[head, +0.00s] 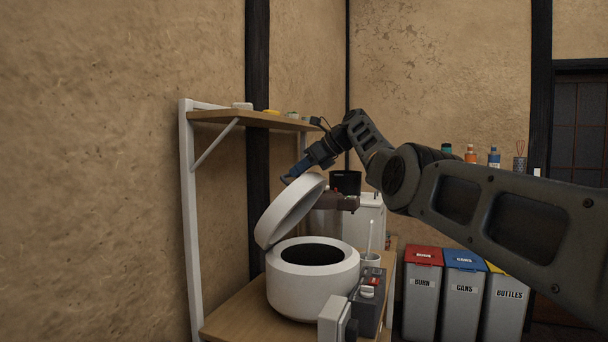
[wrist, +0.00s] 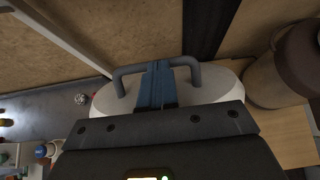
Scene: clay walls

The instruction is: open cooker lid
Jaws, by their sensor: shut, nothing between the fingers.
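The white round cooker (head: 312,290) stands on a wooden counter. Its dark inside shows, and its white lid (head: 287,213) is tilted steeply up at the left side, open. My gripper (head: 290,179) is at the lid's upper edge, with its blue fingers pointing down to the left. In the wrist view, my gripper's blue fingers (wrist: 155,88) are together, with nothing held between them. They overlap the middle of the lid's grey bar handle (wrist: 190,63). The lid (wrist: 215,85) shows behind them. Whether the fingers touch the handle or lid I cannot tell.
A wooden shelf (head: 245,119) on white brackets hangs on the wall above. A grey box with knobs (head: 370,292) and a white cup (head: 371,260) stand right of the cooker. Labelled bins (head: 462,290) stand farther right. Open air lies above the cooker's mouth.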

